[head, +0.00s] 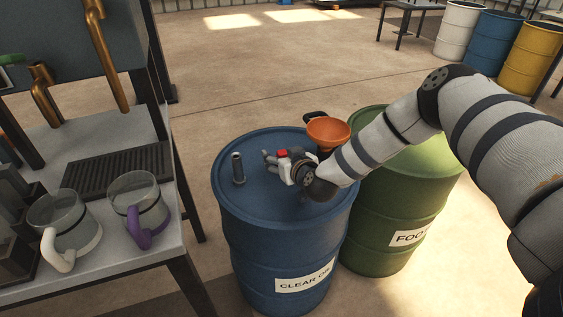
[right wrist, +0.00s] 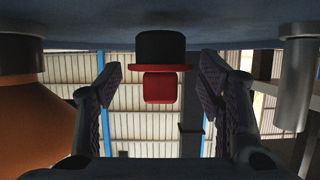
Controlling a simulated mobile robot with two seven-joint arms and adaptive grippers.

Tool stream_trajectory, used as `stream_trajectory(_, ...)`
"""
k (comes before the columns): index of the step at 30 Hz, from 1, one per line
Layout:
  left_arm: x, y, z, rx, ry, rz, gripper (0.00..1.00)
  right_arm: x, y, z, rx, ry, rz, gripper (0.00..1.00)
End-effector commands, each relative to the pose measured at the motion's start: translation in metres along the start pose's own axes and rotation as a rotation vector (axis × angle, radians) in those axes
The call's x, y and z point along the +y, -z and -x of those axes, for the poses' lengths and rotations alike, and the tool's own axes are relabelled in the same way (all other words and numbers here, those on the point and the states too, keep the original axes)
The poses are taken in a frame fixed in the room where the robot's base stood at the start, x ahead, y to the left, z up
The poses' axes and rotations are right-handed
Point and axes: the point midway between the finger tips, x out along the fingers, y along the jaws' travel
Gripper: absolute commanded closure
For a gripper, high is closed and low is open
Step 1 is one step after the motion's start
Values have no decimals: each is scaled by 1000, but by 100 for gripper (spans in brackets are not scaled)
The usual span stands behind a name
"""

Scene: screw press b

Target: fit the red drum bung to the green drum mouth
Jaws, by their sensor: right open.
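The red bung (head: 282,154) stands on the lid of the blue drum (head: 255,190). In the right wrist view, which is upside down, the bung (right wrist: 160,80) shows a red square head, a red flange and a black lower part against the blue lid. My right gripper (head: 281,157) is open, low over the lid. Its fingers (right wrist: 160,85) are on either side of the bung with gaps showing. The green drum (head: 405,180) stands to the right of the blue one, partly behind my right arm. I cannot see its mouth. My left gripper is out of view.
An orange funnel (head: 328,130) stands right of the gripper, and a grey upright pipe (head: 238,168) stands left of it on the lid. A grey table (head: 165,240) with glass mugs is at left. Several drums stand far back right.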

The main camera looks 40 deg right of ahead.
Motion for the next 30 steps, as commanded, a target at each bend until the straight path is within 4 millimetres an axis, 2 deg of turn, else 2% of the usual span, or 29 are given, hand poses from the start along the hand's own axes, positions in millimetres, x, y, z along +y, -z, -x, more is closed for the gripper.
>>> stream_trajectory(3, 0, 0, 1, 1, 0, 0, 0, 0, 1, 1, 2, 0, 0, 41)
stream_trajectory(9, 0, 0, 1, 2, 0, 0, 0, 0, 1, 1, 1, 0, 0, 86)
stream_trajectory(10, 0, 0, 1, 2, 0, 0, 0, 0, 1, 1, 1, 0, 0, 89)
stream_trajectory(14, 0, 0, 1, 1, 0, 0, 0, 0, 0, 1, -1, 0, 0, 94)
stream_trajectory(25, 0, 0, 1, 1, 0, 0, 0, 0, -2, 2, -7, 0, 1, 95)
stream_trajectory(30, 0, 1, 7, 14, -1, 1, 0, 0, 14, 7, -4, 0, -1, 95)
